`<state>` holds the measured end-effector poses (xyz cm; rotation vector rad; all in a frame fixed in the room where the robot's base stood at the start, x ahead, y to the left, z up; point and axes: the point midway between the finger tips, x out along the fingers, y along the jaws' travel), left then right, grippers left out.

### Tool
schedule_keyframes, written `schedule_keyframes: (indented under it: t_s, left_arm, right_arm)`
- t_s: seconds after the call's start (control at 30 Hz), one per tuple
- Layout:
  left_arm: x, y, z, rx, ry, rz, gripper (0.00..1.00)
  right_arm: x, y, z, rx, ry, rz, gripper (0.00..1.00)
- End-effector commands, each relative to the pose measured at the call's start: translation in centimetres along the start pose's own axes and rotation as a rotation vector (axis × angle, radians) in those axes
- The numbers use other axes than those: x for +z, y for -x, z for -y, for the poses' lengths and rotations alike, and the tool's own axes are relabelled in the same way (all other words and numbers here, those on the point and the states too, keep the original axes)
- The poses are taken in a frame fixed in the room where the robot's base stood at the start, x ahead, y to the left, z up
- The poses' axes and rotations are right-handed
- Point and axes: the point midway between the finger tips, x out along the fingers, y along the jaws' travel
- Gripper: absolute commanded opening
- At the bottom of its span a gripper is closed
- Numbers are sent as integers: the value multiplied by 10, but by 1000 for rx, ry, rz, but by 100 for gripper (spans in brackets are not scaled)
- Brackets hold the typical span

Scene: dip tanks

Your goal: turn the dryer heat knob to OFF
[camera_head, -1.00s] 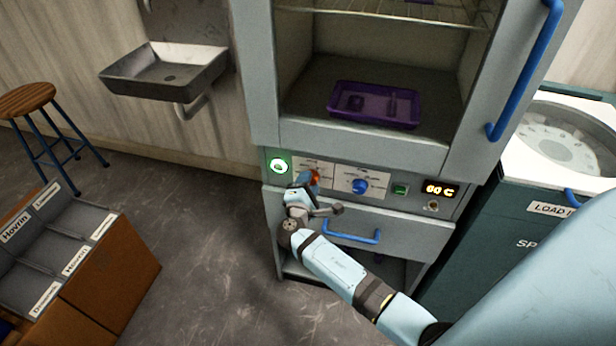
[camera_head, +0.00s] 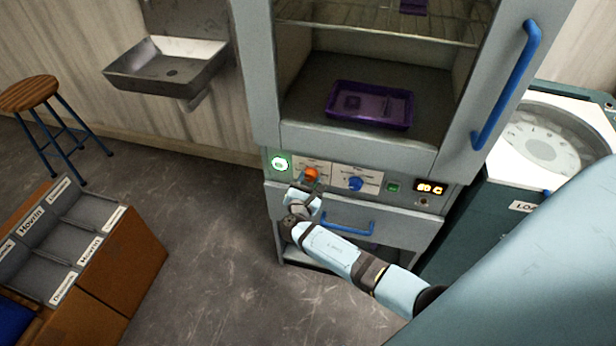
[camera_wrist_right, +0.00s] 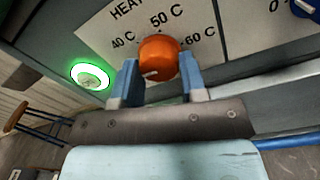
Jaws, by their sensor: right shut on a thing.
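The dryer (camera_head: 420,152) stands ahead with its control panel below the open chamber. The orange heat knob (camera_head: 311,174) is at the left of the panel. In the right wrist view the knob (camera_wrist_right: 158,57) sits under the printed 40 C, 50 C and 60 C marks; any OFF mark is hidden or out of view. A pale mark shows low on the knob's face. My right gripper (camera_wrist_right: 160,82) is shut on the knob, one blue finger on each side. In the head view my right gripper (camera_head: 310,185) reaches the knob from below. My left gripper is not in view.
A blue knob (camera_head: 355,184), a green button (camera_head: 393,188) and a lit display (camera_head: 431,188) lie right of the heat knob. A blue drawer handle (camera_head: 348,226) is below. A glowing green button (camera_head: 279,164) is at left. A purple tray (camera_head: 370,105) lies in the chamber.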

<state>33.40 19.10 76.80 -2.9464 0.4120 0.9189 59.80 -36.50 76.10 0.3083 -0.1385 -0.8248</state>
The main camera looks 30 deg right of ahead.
Motion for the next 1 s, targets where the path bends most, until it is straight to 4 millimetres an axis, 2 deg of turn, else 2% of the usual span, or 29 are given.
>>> schedule_keyframes:
  t_s: [0.3, 0.73, 0.77, 0.83, 0.87, 1.0]
  left_arm:
    - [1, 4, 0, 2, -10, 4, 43]
    - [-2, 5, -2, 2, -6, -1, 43]
    - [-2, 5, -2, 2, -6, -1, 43]
    - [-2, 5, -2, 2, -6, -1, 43]
    - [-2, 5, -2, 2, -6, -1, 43]
    - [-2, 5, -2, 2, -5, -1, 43]
  right_arm:
    - [2, -2, -1, -1, 76, 2, 15]
    - [2, -2, 0, -1, 83, 1, 15]
    - [2, -2, 0, -1, 83, 1, 46]
    - [1, -1, 0, -1, 82, 1, 62]
    - [1, -1, 0, -1, 82, 1, 65]
    - [1, -1, 0, -1, 82, -1, 65]
